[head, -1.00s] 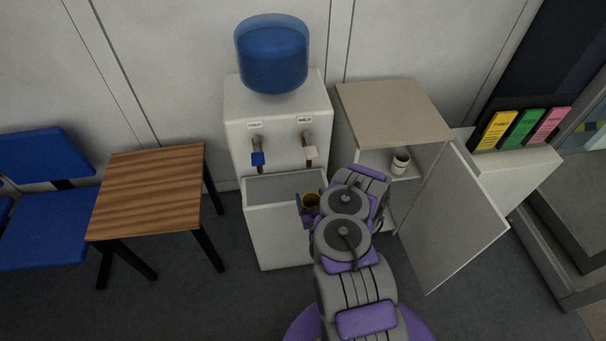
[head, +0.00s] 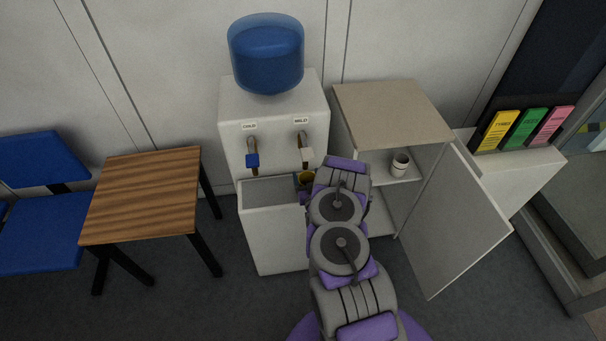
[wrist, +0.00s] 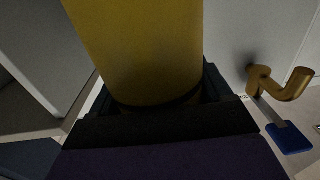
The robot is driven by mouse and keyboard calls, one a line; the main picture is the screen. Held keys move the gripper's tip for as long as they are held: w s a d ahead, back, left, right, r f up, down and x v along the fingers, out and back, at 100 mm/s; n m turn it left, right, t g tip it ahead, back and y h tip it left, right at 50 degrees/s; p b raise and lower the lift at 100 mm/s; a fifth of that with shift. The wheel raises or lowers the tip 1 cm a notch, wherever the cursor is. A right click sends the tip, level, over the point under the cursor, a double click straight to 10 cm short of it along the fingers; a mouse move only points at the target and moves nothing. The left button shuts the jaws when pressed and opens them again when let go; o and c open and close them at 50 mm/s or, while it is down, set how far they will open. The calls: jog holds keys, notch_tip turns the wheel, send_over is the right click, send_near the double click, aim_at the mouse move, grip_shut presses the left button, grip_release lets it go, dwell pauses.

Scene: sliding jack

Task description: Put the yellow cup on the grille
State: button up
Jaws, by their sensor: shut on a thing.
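My gripper (head: 303,184) is shut on the yellow cup (head: 306,177), just in front of the water dispenser. In the wrist view the cup (wrist: 140,50) is large and fills the middle, between the dark fingers. The grey grille (head: 268,190) lies in the dispenser's recess below the taps. The cup is at the right end of this recess; I cannot tell whether it touches the grille.
The white dispenser (head: 275,245) has a blue-lever tap (head: 252,159) and a white-lever tap (head: 306,154) above the recess. An open cabinet (head: 390,110) holding a white cup (head: 400,164) stands at right, its door (head: 455,225) swung out. A wooden table (head: 145,195) stands at left.

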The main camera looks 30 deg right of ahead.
aim_at(304, 177)
jog(key=x, duration=0.1)
jog(key=b+x, duration=0.1)
jog(key=x, duration=0.1)
jog(key=shift+w+d+f, duration=0.15)
jog(key=shift+d, duration=0.2)
jog(key=shift+w+a+f+b, duration=0.2)
jog(key=shift+a+f+b, duration=0.25)
jog(key=shift+a+f, duration=0.15)
jog(key=shift+a+r, duration=0.15)
jog(key=shift+a, duration=0.2)
jog(key=shift+d+f, duration=0.25)
jog(key=shift+d, duration=0.25)
jog(key=o, duration=0.9)
jog(key=shift+d, duration=0.5)
jog(key=shift+o, duration=0.2)
jog(key=shift+a+r, duration=0.15)
jog(key=shift+a, duration=0.55)
jog(key=shift+s+a, duration=0.1)
jog(key=shift+s, duration=0.05)
jog(key=d+p+v, duration=0.1)
jog(key=p+v, duration=0.3)
jog(key=v, duration=0.7)
jog(key=shift+s, duration=0.4)
jog(key=shift+a, duration=0.35)
